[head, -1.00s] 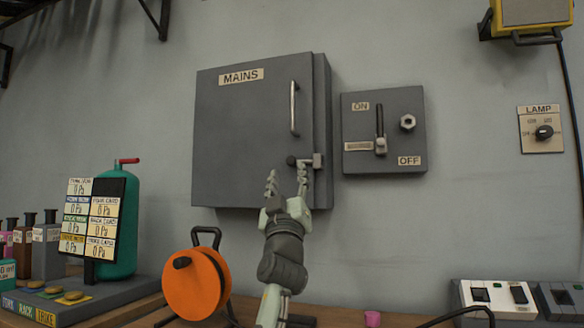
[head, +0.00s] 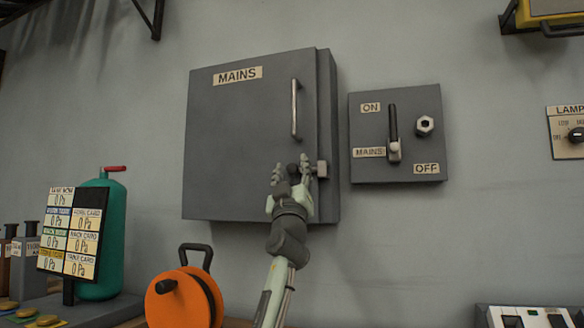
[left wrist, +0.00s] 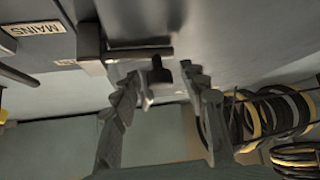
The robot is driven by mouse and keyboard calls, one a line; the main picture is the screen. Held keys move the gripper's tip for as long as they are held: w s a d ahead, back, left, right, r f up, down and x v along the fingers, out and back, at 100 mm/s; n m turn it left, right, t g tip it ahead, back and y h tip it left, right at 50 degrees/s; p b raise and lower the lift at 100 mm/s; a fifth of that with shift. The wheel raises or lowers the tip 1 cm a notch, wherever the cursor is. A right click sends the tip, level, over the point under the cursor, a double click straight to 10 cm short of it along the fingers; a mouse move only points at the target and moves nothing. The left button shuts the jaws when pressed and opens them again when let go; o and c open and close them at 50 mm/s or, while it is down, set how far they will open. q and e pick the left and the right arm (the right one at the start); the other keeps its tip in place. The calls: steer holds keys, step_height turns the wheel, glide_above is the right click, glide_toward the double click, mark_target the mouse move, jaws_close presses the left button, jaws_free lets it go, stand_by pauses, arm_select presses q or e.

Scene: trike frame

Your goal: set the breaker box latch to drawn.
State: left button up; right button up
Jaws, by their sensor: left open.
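The grey breaker box (head: 245,130) hangs on the wall with its door shut and a MAINS label at its top. Its latch (head: 321,169) sits at the lower right edge of the door. In the left wrist view the latch shows as a grey bar with a dark knob (left wrist: 158,73). My left gripper (head: 291,171) is open at the latch, its fingers pointing up. The knob appears between or just beyond the fingertips (left wrist: 160,85); I cannot tell whether they touch it. The fingers partly hide the latch in the head view.
A vertical door handle (head: 294,109) is above the latch. A grey switch panel (head: 397,172) is to the right, its lever up towards ON. An orange cable reel (head: 180,300) and a green bottle (head: 105,240) stand below left. Coiled cables (left wrist: 265,115) show in the wrist view.

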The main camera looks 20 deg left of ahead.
arm_select(q)
steer(key=shift+w+r, duration=0.15)
steer(key=shift+w, duration=0.05)
steer(key=shift+c, duration=0.3)
jaws_close()
steer(key=shift+a, duration=1.85)
